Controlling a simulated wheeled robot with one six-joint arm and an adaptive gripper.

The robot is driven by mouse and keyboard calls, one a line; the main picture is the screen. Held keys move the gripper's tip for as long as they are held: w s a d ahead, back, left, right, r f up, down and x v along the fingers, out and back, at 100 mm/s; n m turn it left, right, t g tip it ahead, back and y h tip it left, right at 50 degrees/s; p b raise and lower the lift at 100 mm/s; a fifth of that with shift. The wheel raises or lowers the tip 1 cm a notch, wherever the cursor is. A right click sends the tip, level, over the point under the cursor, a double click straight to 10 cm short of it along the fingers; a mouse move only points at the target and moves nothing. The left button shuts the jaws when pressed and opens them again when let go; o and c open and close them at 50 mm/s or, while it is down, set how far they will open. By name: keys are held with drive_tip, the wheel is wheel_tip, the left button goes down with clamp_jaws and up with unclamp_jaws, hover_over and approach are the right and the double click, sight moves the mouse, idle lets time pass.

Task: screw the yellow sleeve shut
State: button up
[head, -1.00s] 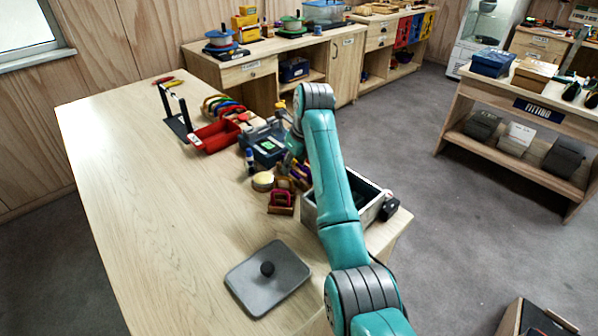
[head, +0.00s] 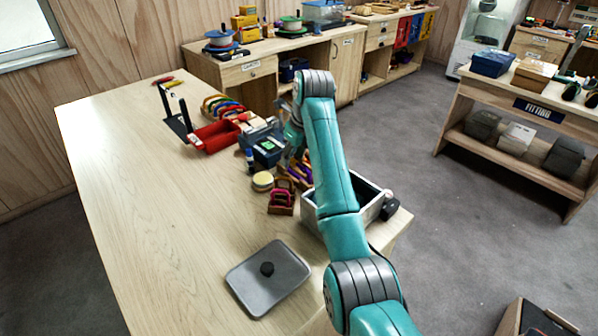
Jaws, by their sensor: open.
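My gripper (head: 291,150) points down at the far end of my arm, over the crowded right side of the workbench. The wrist and forearm partly cover it, and its fingers are small; they look open with nothing visible between them. I cannot pick out the yellow sleeve; it may be hidden behind my arm or too small to tell. Coloured carabiner-like loops (head: 222,106) stand in a row farther back. A brown holder with a pink loop (head: 281,199) stands nearer, beside a holder with purple pieces (head: 300,172) partly hidden by my arm.
A red tray (head: 214,138), a dark blue box (head: 267,151) and a round yellowish tin (head: 262,181) stand near the gripper. An open grey bin (head: 371,211) lies partly under my forearm. The workbench's left side (head: 150,210) is clear.

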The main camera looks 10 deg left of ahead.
drive_tip(key=shift+s+a, duration=0.45)
drive_tip(key=shift+s, duration=0.15)
drive_tip(key=shift+f, duration=0.25)
idle(0.3)
drive_tip(key=shift+f, duration=1.15)
drive_tip(key=shift+w+d, duration=0.1)
drive_tip(key=shift+w, duration=0.05)
drive_tip(key=shift+w+d, duration=0.35)
drive_tip(key=shift+w, duration=0.1)
drive_tip(key=shift+r, duration=1.4)
